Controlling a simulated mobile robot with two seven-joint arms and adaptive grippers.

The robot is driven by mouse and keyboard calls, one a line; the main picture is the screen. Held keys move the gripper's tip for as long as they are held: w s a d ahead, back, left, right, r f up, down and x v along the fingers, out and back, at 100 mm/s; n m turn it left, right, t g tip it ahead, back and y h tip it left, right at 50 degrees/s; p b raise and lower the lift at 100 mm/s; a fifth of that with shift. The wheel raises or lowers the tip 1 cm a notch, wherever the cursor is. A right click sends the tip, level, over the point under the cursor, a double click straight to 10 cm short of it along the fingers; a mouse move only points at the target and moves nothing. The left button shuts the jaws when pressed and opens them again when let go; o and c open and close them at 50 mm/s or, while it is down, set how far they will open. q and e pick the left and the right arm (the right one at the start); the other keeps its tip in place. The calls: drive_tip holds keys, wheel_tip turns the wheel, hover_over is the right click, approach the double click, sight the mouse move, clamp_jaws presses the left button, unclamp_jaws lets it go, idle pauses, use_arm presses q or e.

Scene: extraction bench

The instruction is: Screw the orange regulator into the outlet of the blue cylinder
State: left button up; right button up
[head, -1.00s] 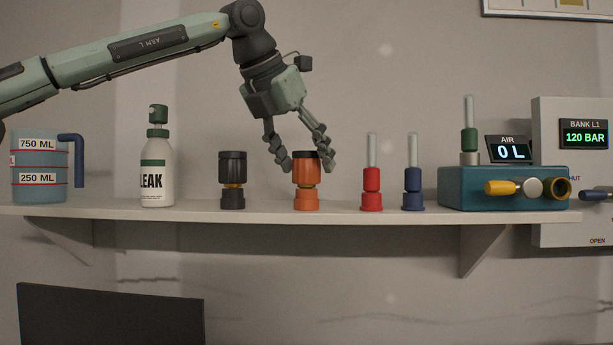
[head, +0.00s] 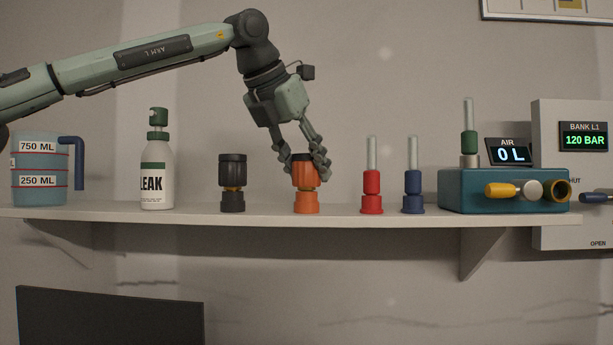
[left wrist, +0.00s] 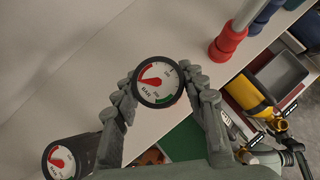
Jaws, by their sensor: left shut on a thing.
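The orange regulator (head: 306,200) stands upright on the shelf. My left gripper (head: 305,168) has come down over its top from above and is shut on its upper body. In the left wrist view the regulator's round gauge face (left wrist: 158,79) sits between the two fingers, which close on it from both sides. I cannot make out the blue cylinder or its outlet in these views. My right gripper is not in view.
A black regulator (head: 232,183) stands left of the orange one, with a LEAK bottle (head: 157,180) and a jug (head: 39,170) further left. A red flowmeter (head: 372,184), a blue flowmeter (head: 413,184) and a teal box (head: 465,196) stand right along the shelf (head: 270,217).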

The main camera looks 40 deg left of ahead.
use_arm(q)
drive_tip(key=shift+r+p, duration=0.4)
drive_tip(key=shift+r, duration=0.9)
drive_tip(key=shift+r, duration=0.25)
drive_tip(key=shift+r, duration=0.85)
drive_tip(key=shift+r, duration=0.2)
